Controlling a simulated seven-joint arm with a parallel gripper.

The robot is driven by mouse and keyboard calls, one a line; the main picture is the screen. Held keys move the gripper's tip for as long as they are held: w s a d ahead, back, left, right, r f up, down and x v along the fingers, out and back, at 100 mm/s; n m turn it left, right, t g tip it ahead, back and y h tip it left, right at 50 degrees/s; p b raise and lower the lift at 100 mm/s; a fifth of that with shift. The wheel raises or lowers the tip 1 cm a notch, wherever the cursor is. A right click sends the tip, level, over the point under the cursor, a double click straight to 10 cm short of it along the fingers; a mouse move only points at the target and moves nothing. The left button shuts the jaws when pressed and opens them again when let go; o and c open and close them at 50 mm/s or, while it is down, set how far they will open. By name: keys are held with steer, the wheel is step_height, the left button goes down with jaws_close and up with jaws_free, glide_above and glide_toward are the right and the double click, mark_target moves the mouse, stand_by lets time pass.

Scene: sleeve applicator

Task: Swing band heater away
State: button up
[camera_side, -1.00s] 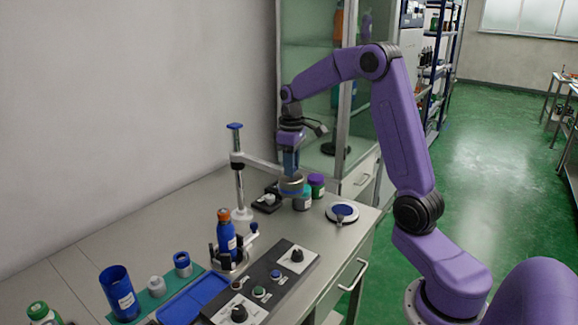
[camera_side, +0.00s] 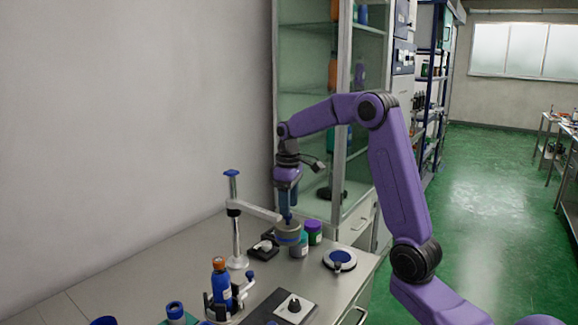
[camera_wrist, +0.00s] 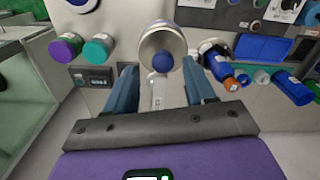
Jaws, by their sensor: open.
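The band heater (camera_side: 288,235) is a metallic ring on a light swing arm (camera_side: 258,212) that reaches right from an upright post (camera_side: 236,222). In the wrist view, the ring (camera_wrist: 148,42) has a blue knob (camera_wrist: 163,62) on its near side. My gripper (camera_side: 287,208) points down above the ring. In the wrist view, my gripper (camera_wrist: 161,70) is open, with one finger on each side of the knob and arm; contact cannot be told. A blue bottle (camera_side: 221,288) with an orange cap stands in a holder left of the post's front, apart from the ring.
A teal-lidded jar (camera_side: 299,246) and a purple-lidded jar (camera_side: 313,232) stand close behind and right of the ring. A small black device (camera_side: 262,250) sits beside them. A round white-and-blue plate (camera_side: 339,259) lies near the bench's right edge. A control panel (camera_side: 270,308) is in front.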

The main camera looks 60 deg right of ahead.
step_height(320, 180, up, 14)
steer(key=shift+r, duration=0.25)
stand_by(0.6)
steer(key=s+a+f+n, duration=0.2)
steer(key=s+a+f, duration=0.25)
steer(key=a, duration=0.55)
steer(key=s+a+f+n, duration=0.3)
steer(key=s+a, duration=0.2)
steer(key=a, duration=0.4)
steer(key=s+a+f+n, duration=0.1)
steer(key=s+f, duration=0.4)
steer(key=s, duration=0.5)
steer(key=s+a+f+n, duration=0.2)
steer(key=s+f, duration=0.3)
steer(key=s, duration=0.6)
steer(key=shift+s+a+f+n, duration=0.2)
steer(key=shift+s+f+n, duration=0.1)
steer(key=shift+n, duration=0.6)
